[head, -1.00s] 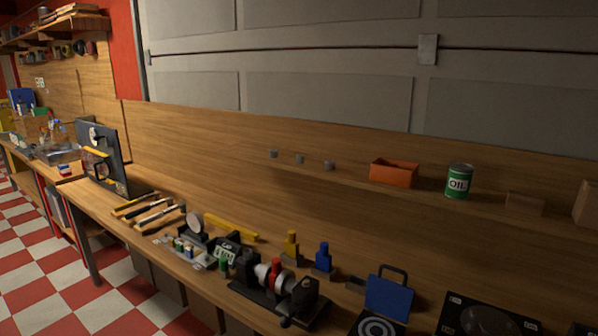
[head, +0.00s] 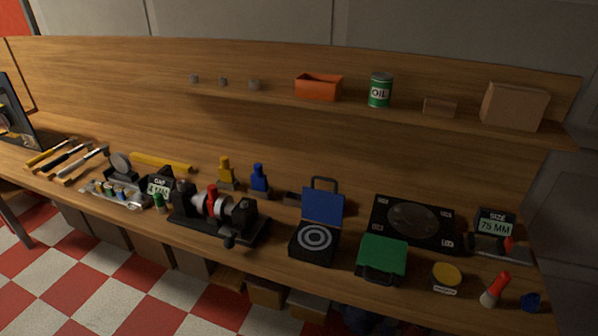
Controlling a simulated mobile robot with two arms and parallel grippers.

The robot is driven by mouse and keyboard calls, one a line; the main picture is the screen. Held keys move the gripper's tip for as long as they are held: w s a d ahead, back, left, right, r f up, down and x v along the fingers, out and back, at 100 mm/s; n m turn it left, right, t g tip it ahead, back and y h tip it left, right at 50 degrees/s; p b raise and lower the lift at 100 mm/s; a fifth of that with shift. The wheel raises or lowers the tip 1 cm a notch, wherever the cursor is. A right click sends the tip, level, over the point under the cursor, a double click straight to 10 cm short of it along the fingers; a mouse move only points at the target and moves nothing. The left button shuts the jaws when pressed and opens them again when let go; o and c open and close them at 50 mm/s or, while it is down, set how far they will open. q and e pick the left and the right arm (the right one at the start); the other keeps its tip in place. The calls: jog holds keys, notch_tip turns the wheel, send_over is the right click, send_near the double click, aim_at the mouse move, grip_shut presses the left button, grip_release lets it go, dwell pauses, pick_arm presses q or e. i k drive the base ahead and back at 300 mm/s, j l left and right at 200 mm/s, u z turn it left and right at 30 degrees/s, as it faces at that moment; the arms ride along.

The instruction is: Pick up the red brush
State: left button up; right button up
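A small item with a red upper part and a pale lower end (head: 495,289), which looks like the red brush, is at the front right of the workbench (head: 330,275). It leans, with its red end up and to the right. It is between a yellow-topped round tin (head: 446,277) and a small blue item (head: 531,301). Neither of my grippers is in view.
A green case (head: 382,258), an open blue-lidded case (head: 320,225) and a black square unit (head: 412,221) stand left of it. A "75 MM" display (head: 495,224) is behind. A shelf above holds an oil can (head: 380,90) and boxes.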

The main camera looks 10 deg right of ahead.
aim_at(488, 300)
jog(key=z, duration=1.9)
